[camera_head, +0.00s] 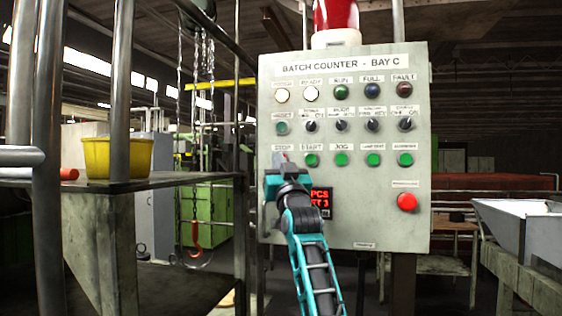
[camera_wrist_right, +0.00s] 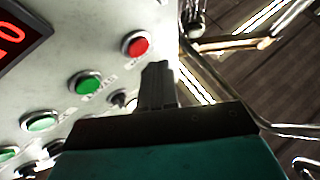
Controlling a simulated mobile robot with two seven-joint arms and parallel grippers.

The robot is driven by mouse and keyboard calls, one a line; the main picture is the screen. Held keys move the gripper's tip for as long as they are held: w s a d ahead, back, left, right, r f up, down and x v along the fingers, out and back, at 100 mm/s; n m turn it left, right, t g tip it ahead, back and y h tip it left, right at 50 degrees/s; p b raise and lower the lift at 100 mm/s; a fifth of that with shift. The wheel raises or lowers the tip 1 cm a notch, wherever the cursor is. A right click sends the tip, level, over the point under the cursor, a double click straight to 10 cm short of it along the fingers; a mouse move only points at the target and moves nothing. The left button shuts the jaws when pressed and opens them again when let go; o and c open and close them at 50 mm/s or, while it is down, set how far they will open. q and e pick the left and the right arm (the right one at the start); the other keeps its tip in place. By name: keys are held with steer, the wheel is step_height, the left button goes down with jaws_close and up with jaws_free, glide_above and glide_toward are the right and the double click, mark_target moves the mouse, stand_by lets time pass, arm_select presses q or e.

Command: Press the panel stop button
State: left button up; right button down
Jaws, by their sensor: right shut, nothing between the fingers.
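The grey control panel (camera_head: 345,225) stands ahead, labelled "BATCH COUNTER - BAY C". The red stop button (camera_wrist_right: 138,45) shows fully in the right wrist view, left of the lower row of green buttons in the head view. There, it is mostly hidden behind my right gripper (camera_head: 281,162), which is in front of the spot under the STOP label. In the right wrist view my right gripper (camera_wrist_right: 158,75) is shut and empty, with its fingertips just beside and below the red button. I cannot tell whether they touch the panel. My left gripper is out of view.
The green START button (camera_head: 311,159) is close to the right of my gripper. A larger red button (camera_head: 407,202) is at the panel's lower right. A red display (camera_head: 321,198) is beside my wrist. A yellow bin (camera_head: 117,157) stands on a ledge at left.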

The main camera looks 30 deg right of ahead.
steer(key=s+a, duration=0.3)
steer(key=shift+a, duration=0.2)
stand_by(0.5)
steer(key=s+a+f+n+g+y, duration=0.1)
steer(key=a+f+n+g+y, duration=0.15)
steer(key=f, duration=0.95)
steer(key=s+a+f+n+g+y, duration=0.15)
steer(key=a+f, duration=0.25)
steer(key=f, duration=0.8)
steer(key=a+f+n+g+y, duration=0.1)
steer(key=a+f+y, duration=0.15)
steer(key=f, duration=0.95)
steer(key=s+a+f+g+y, duration=0.1)
steer(key=s+a+f+g, duration=0.3)
steer(key=s+f, duration=1)
steer(key=s+a+f+n+g+y, duration=0.1)
steer(key=s+a+f+g, duration=0.3)
steer(key=s+f, duration=0.9)
steer(key=s+a+y, duration=0.1)
steer(key=a, duration=0.2)
steer(key=shift+s+a+f, duration=0.2)
steer(key=shift+s+f, duration=0.05)
steer(key=shift+f, duration=0.15)
